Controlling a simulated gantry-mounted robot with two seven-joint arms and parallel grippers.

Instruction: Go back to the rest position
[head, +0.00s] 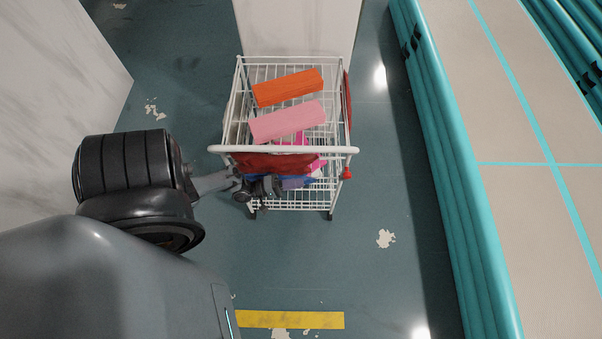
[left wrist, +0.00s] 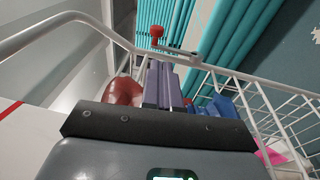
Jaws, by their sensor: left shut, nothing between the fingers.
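My left gripper (head: 262,188) is at the near side of a white wire cart (head: 342,150), just below its handle bar in the head view. Its fingers are together with nothing between them. In the left wrist view the shut fingers (left wrist: 164,85) point toward the cart's white rail (left wrist: 188,61). I cannot tell whether the gripper touches the cart. My right gripper is in neither view.
The cart holds an orange block (head: 288,88), a pink block (head: 288,122), a dark red item (head: 270,162) and blue and magenta things. Teal inflatable tracks (head: 450,170) run along the right. Pale walls stand left and behind. Floor in front of the cart is clear.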

